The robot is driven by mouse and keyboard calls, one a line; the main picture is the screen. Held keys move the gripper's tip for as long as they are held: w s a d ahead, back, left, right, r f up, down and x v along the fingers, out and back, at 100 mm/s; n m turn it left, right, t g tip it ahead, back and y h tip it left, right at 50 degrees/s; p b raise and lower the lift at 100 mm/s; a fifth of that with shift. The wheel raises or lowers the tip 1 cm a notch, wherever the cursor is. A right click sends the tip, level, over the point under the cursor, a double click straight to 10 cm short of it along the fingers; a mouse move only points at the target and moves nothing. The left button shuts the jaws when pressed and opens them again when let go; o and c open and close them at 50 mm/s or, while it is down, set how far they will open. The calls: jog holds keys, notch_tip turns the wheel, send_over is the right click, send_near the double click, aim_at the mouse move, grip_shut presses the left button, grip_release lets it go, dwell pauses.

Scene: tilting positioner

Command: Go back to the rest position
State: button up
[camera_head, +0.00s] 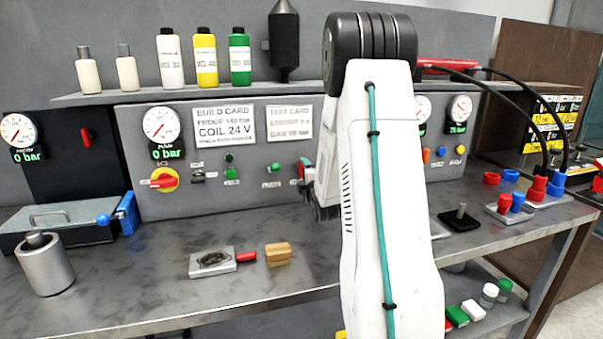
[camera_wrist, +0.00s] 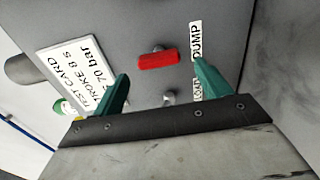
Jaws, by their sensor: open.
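My gripper (camera_wrist: 160,73) is open in the wrist view, with its two green fingers spread and nothing between the tips. It faces the grey control panel (camera_wrist: 225,60). A red lever handle (camera_wrist: 158,60) lies just beyond the fingertips, beside a DUMP label (camera_wrist: 195,40). I cannot tell whether a finger touches it. In the head view my white arm stands in front of the bench and hides part of the panel. There my gripper is mostly hidden behind the arm, close to the panel below the test card (camera_head: 289,122).
The bench top (camera_head: 130,275) bears a metal cylinder (camera_head: 47,268), a small plate with a red handle (camera_head: 213,262) and a wooden block (camera_head: 278,254). Several bottles stand on the shelf (camera_head: 150,97) above the panel. Black hoses (camera_head: 515,92) hang at the right.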

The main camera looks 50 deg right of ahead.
jog(key=shift+v, duration=1.2)
jog(key=s+a+r+m+g+y, duration=0.1)
jog(key=a+r+m+g+y, duration=0.2)
jog(key=a, duration=0.8)
jog(key=s+a+r+m+g+y, duration=0.2)
jog(key=a+m+g+y, duration=0.1)
jog(key=a, duration=0.8)
jog(key=s+a+r+m+g+y, duration=0.1)
jog(key=s+a+m+g, duration=0.2)
jog(key=s+a, duration=0.6)
jog(key=s+a+r+m+g+y, duration=0.1)
jog(key=s+a+g, duration=0.3)
jog(key=s+a, duration=0.5)
jog(key=s+m+y, duration=0.1)
jog(key=s, duration=0.7)
jog(key=shift+s+a+m+g+y, duration=0.25)
jog(key=shift+s+m+g+y, duration=0.05)
jog(key=shift+s+m+g, duration=0.1)
